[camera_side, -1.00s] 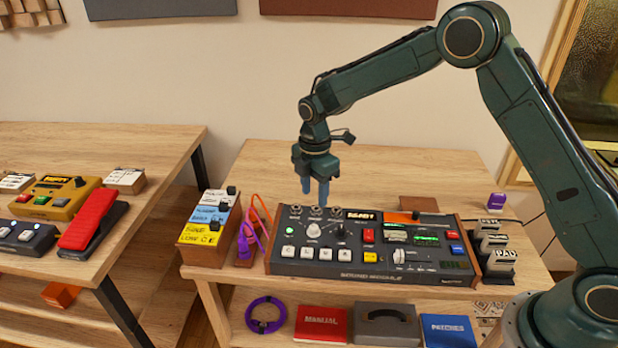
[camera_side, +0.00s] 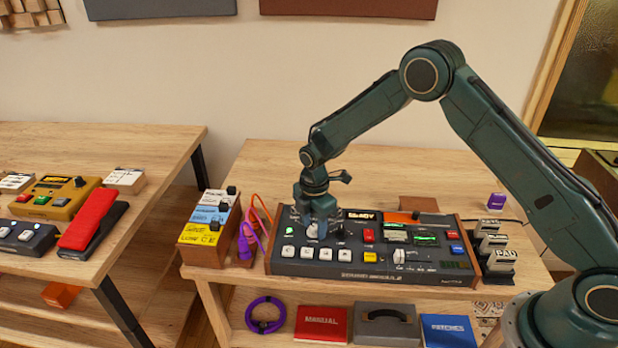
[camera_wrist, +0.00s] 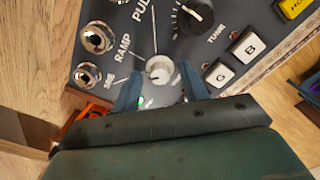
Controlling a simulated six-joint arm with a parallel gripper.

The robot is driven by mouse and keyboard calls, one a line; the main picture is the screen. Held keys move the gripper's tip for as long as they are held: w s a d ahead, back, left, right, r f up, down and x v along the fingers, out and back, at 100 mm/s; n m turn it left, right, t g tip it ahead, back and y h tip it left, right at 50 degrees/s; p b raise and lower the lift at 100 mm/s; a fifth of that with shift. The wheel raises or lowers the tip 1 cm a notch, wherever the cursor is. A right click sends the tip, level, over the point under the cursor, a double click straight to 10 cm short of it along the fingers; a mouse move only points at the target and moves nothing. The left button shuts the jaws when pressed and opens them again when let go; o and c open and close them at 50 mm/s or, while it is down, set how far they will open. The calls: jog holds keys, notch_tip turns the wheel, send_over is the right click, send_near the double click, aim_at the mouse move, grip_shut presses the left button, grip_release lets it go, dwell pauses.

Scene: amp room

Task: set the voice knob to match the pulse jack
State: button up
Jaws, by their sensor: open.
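A white knob (camera_wrist: 159,69), probably the voice knob, is on the dark synth console (camera_side: 355,269). Its own label is hidden, and I cannot tell which way its mark points. My gripper (camera_wrist: 159,82) is open and low over the console, one finger on each side of the white knob. I cannot tell whether they touch it. In the side view my gripper (camera_side: 318,233) covers most of the knob. Thin lines run from the knob toward two silver jacks, at the ramp label (camera_wrist: 123,47) and below it. The pulse label (camera_wrist: 142,10) is cut off at the top edge, its jack mostly out of view.
A black tune knob (camera_wrist: 192,15) sits close beside the white knob. White keys (camera_side: 306,253) line the console's front. Orange and purple cables (camera_side: 247,238) stand at its left, beside a yellow-blue box (camera_side: 203,237). Small white-topped blocks (camera_side: 494,253) stand at its right.

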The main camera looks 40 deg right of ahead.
grip_shut()
